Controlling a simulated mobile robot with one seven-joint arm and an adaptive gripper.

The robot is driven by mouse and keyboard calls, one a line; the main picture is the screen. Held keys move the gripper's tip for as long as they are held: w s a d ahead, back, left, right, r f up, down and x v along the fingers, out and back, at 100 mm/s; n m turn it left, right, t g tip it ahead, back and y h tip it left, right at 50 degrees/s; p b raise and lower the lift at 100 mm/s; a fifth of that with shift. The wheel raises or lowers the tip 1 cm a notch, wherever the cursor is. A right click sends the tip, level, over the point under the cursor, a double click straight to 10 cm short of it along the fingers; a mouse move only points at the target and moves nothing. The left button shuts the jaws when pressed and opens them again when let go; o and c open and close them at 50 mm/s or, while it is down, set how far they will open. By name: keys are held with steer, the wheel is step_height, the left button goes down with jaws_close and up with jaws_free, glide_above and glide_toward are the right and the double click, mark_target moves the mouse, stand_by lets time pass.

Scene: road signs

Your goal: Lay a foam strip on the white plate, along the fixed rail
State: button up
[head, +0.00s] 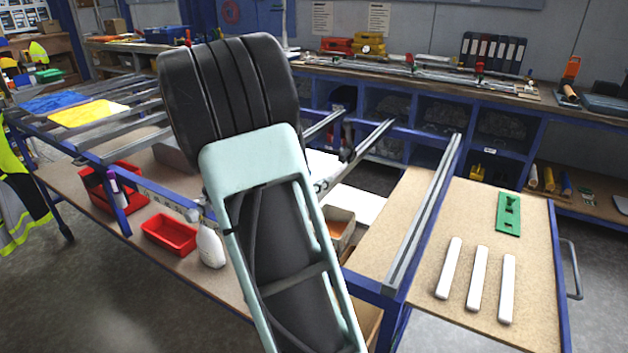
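Three white foam strips lie side by side, apart, on the tan side board at the right: the left strip (449,267), the middle strip (478,278) and the right strip (507,288). A flat white surface (357,204), which may be the white plate, shows just right of my arm; my arm hides part of that area. A grey metal rail (425,210) runs along the table end beside the side board. I cannot tell whether it is the fixed rail. My arm fills the middle of the view, and my gripper does not show.
A green handled tool (508,214) lies behind the strips on the side board (535,250). Blue and yellow sheets (87,113) lie on the table's left part. Red bins (169,234) and a white spray bottle (210,245) stand on the lower shelf. A cluttered workbench (430,80) runs along the back.

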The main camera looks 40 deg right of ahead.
steer(key=shift+r, duration=0.1)
steer(key=shift+r+p, duration=0.2)
steer(key=shift+p, duration=0.1)
steer(key=v, duration=1.2)
steer(key=shift+p, duration=0.3)
